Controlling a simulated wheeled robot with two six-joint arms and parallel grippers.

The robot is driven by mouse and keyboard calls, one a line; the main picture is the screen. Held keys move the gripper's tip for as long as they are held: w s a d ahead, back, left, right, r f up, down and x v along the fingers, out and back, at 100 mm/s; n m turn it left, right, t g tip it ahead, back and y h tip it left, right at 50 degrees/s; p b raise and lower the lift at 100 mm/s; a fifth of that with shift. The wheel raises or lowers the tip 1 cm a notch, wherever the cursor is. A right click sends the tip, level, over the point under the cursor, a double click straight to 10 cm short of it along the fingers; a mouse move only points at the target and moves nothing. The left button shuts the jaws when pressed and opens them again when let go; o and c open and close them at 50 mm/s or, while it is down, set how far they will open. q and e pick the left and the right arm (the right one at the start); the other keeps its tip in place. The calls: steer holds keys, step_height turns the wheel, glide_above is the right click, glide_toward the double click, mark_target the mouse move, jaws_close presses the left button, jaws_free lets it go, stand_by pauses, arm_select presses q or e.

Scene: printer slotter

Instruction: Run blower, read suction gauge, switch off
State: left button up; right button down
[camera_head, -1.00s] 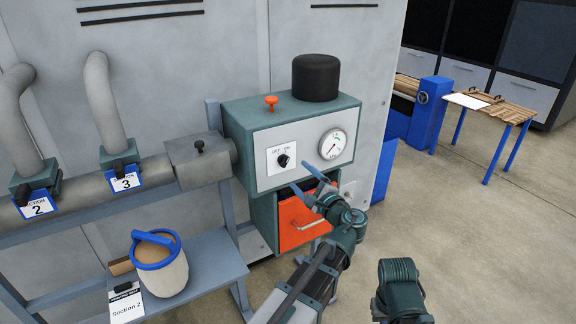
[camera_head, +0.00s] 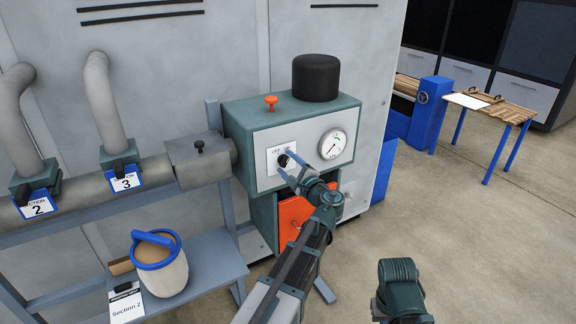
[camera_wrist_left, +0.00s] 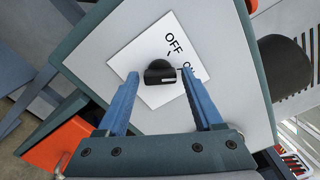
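The blower box (camera_head: 262,135) is a teal cabinet with a light front panel. Its black rotary switch (camera_wrist_left: 160,73) sits on a white OFF/ON plate (camera_wrist_left: 140,48); I cannot tell its setting for certain. The round white suction gauge (camera_head: 332,144) is right of the switch; its needle is too small to read surely. My left gripper (camera_head: 286,165) is in front of the switch. In the left wrist view the left gripper (camera_wrist_left: 159,78) is open, with one blue finger on each side of the knob and gaps visible. My right gripper's fingers are not in view.
An orange knob (camera_head: 271,103) and black cylinder (camera_head: 317,78) top the box. An orange drawer (camera_head: 290,216) is below, partly behind my arm. Pipes with labels 2 (camera_head: 38,207) and 3 (camera_head: 126,181) run left. A blue-rimmed bucket (camera_head: 165,275) stands on the shelf. Floor right is clear.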

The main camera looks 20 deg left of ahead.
arm_select(q)
jaws_close()
steer(key=n, duration=1.1)
steer(key=shift+n, duration=0.6)
stand_by(0.3)
steer(key=shift+o, duration=1.4)
jaws_free()
